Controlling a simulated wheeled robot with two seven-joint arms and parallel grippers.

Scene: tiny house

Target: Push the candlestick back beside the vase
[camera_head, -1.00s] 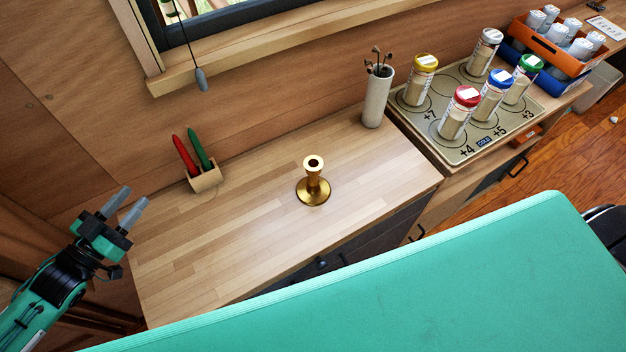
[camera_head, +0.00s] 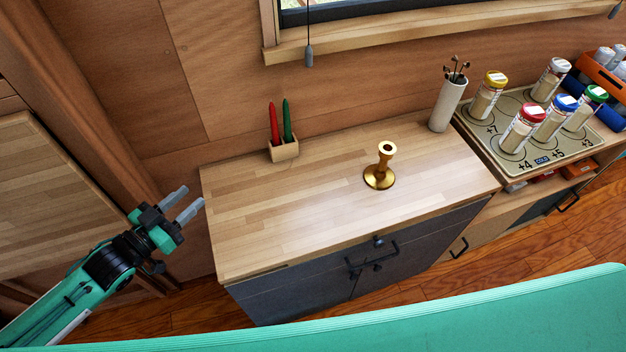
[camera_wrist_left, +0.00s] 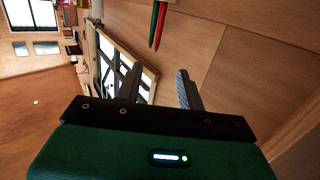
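The brass candlestick (camera_head: 379,178) stands upright on the wooden counter, right of its middle. The vase (camera_head: 447,104), a pale cylinder with dark dried stems, stands at the counter's back right, apart from the candlestick. My left gripper (camera_head: 187,203) is open and empty, off the left end of the counter and well away from the candlestick. In the left wrist view its two fingers (camera_wrist_left: 159,88) are spread with nothing between them. The right gripper is not in view.
A small wooden holder (camera_head: 285,150) with a red and a green candle stands at the counter's back left. A tray (camera_head: 507,171) with several capped jars lies right of the vase. The counter top (camera_head: 280,215) is clear at front left. A window sill (camera_head: 400,38) runs above.

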